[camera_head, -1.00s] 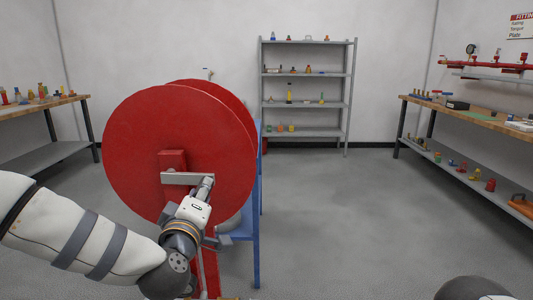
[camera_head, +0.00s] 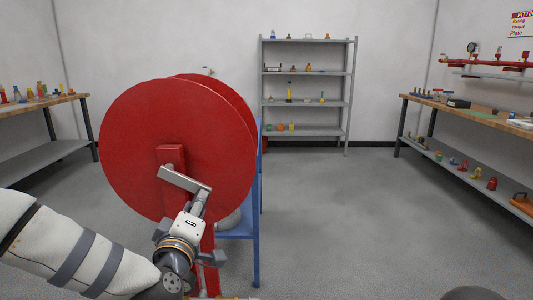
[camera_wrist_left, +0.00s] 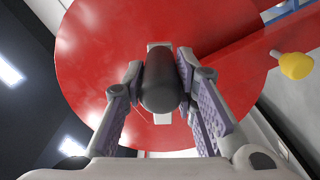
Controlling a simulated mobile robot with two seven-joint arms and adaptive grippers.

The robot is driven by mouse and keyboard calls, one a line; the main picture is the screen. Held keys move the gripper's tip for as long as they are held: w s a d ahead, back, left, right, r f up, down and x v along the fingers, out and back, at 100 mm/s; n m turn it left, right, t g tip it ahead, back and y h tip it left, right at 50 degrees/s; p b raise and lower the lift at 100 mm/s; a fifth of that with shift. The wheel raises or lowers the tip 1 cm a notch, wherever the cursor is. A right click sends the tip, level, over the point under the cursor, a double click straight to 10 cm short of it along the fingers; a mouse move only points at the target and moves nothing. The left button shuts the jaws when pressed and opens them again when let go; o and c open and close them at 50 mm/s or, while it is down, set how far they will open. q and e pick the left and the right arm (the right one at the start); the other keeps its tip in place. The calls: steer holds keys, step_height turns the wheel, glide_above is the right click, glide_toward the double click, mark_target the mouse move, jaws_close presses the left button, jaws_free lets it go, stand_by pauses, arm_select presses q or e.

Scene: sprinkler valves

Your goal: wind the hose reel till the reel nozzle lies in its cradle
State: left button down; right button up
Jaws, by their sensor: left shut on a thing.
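The hose reel (camera_head: 135,130) is a large red drum at left centre of the head view, on a red post. Its grey crank arm (camera_head: 186,179) slopes down to the right from the hub. My left gripper (camera_head: 196,207) is at the crank's outer end. In the left wrist view, the dark crank grip (camera_wrist_left: 160,82) sits between the two fingers of my left gripper (camera_wrist_left: 160,85), which is shut on it. The reel's red disc (camera_wrist_left: 100,50) fills the background there. I cannot make out the reel nozzle or its cradle. My right gripper is out of view.
A blue frame (camera_head: 257,220) stands right behind the reel. A yellow knob (camera_wrist_left: 297,65) shows beside a red bar in the left wrist view. Workbenches (camera_head: 480,119) stand at both sides, a grey shelf (camera_head: 345,104) at the back. The floor (camera_head: 335,220) right of the reel is clear.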

arm_select(q)
steer(key=shift+a+f+b, duration=0.3)
steer(key=shift+a+f, duration=0.3)
steer(key=shift+f, duration=0.25)
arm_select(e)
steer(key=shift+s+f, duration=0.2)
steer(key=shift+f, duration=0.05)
arm_select(q)
steer(key=shift+r, duration=0.1)
steer(key=shift+a+f, duration=0.7)
steer(key=shift+a, duration=0.15)
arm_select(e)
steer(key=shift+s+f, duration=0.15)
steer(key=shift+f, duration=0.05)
